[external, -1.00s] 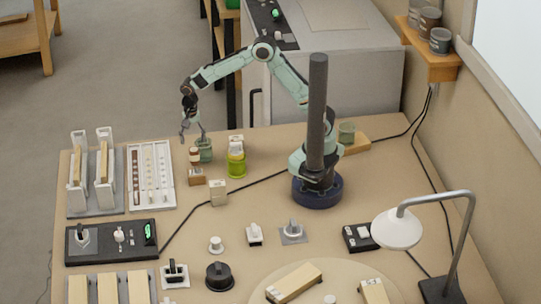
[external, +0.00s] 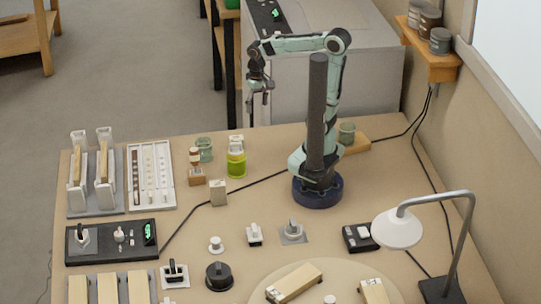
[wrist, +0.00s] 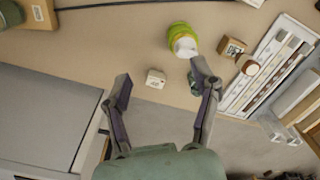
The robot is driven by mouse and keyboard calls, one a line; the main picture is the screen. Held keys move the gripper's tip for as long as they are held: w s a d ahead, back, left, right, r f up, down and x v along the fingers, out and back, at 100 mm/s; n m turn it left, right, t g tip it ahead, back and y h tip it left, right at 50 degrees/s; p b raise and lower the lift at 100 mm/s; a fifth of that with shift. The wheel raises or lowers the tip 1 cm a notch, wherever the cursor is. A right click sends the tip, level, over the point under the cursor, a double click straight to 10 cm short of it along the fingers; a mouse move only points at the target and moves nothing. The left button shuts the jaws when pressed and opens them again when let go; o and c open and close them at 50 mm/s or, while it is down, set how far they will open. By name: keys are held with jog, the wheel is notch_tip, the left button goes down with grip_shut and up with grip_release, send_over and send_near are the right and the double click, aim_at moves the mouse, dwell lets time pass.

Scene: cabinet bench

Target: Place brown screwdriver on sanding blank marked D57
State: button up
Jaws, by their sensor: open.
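I cannot make out a brown screwdriver for certain in either view. A mark D57 is not legible on any block. Long pale wooden blocks with small labels lie on the round board, one at its left (external: 293,282) and one at its right (external: 374,291). More wooden blanks (external: 108,289) lie at the front left. My gripper (external: 259,108) is raised beyond the bench's back edge, open and empty. In the wrist view its two fingers (wrist: 161,86) are spread, with a small cream block (wrist: 156,78) seen far below between them.
The yellow-green jar (external: 236,164), green cup (external: 204,150) and brown block (external: 197,177) stand at the back. A white tray (external: 172,202) holds narrow strips at the back left. A lamp (external: 398,229) stands front right. Free bench lies around the cable left of my base.

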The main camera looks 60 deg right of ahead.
jog(key=s+d+f+n, duration=0.2)
jog(key=s+n, duration=0.1)
jog(key=s, duration=0.5)
jog(key=shift+s+y, duration=0.25)
jog(key=shift+y, duration=0.05)
jog(key=shift+d, duration=0.1)
dwell(0.5)
